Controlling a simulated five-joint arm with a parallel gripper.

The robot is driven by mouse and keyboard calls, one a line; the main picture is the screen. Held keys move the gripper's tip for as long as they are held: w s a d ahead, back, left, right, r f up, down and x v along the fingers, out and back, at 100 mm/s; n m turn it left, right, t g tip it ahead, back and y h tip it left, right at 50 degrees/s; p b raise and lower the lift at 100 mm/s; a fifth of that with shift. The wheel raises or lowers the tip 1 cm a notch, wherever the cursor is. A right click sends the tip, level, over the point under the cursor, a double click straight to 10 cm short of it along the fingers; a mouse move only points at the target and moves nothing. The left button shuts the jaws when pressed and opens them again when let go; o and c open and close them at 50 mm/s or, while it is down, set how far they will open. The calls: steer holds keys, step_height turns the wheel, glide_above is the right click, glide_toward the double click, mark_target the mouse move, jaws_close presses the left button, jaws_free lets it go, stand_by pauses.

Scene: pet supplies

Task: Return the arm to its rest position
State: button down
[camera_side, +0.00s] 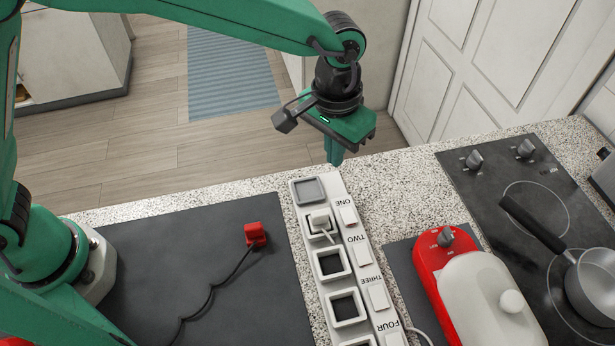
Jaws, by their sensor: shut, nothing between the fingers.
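My gripper (334,150) hangs from the green arm at the upper middle, fingers pointing down and shut with nothing between them. It is above the far edge of the speckled counter, beyond the end of the white socket strip marked ONE. My arm reaches across the top of the picture from its base at the left. No held object shows.
A red plug (255,234) with a black cord lies on a dark mat (150,235). A red-and-white appliance (480,290), a hob (495,195) and a saucepan (592,285) stand at right.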

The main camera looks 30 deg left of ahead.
steer(key=s+a+r+n+t, duration=0.1)
steer(key=a+r, duration=0.4)
steer(key=a, duration=0.4)
steer(key=s+a+r+t, duration=0.1)
steer(key=s+a+r, duration=0.1)
steer(key=a+r, duration=0.6)
steer(key=s+a+f+n+t, duration=0.1)
steer(key=s+a+t, duration=0.2)
steer(key=s+a, duration=1)
steer(key=shift+a+f+n, duration=0.4)
steer(key=shift+a, duration=1.15)
